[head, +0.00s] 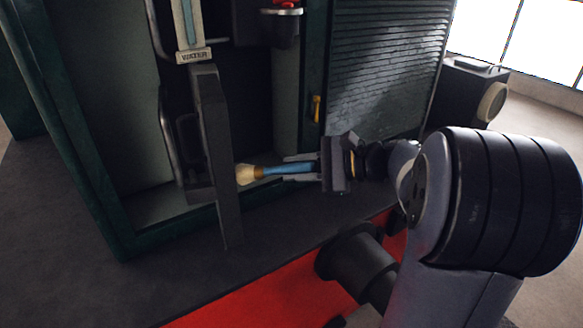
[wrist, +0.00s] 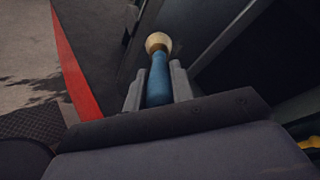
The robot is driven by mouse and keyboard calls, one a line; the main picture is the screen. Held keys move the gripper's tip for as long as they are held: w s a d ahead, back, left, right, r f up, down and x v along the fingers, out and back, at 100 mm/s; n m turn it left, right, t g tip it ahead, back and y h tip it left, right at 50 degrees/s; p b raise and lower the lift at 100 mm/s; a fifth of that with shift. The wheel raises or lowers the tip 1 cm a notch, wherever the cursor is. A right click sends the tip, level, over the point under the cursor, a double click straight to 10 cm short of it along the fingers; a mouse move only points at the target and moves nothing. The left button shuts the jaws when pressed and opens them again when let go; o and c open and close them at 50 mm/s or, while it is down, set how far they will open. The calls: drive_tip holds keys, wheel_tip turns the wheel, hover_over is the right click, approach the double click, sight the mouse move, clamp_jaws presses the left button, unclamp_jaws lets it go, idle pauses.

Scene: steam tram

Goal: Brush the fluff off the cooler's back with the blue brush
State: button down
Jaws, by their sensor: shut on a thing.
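My gripper (head: 302,168) is shut on the blue handle of the blue brush (head: 285,170). The brush points left in the head view, and its pale bristle head (head: 245,174) is close to a dark upright post; I cannot tell whether it touches. In the wrist view the brush (wrist: 158,80) sticks out between the two grey fingers of my gripper (wrist: 160,85), bristles away from me. The louvred panel (head: 385,70) at the upper right may be the cooler's back, but I cannot tell for sure. No fluff can be made out.
A dark green cabinet frame (head: 85,165) stands open at the left, with a gauge marked WATER (head: 193,56). A small yellow handle (head: 316,108) sits by the louvred panel. A red strip (head: 270,302) runs along the floor. A dark box with a round pale end (head: 492,101) stands at right.

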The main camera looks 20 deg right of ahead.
drive_tip(key=shift+w+p, duration=1.1)
drive_tip(key=shift+w, duration=3.1)
drive_tip(key=shift+s+f+b, duration=1.15)
drive_tip(key=shift+s+b, duration=0.8)
drive_tip(key=shift+s, duration=2.55)
drive_tip(key=shift+w+f+b, duration=0.6)
drive_tip(key=shift+w+f, duration=1.75)
drive_tip(key=shift+w, duration=2.1)
drive_tip(key=s+b, duration=0.1)
drive_tip(key=s, duration=0.8)
drive_tip(key=shift+b, duration=0.4)
drive_tip(key=shift+w+r, duration=0.1)
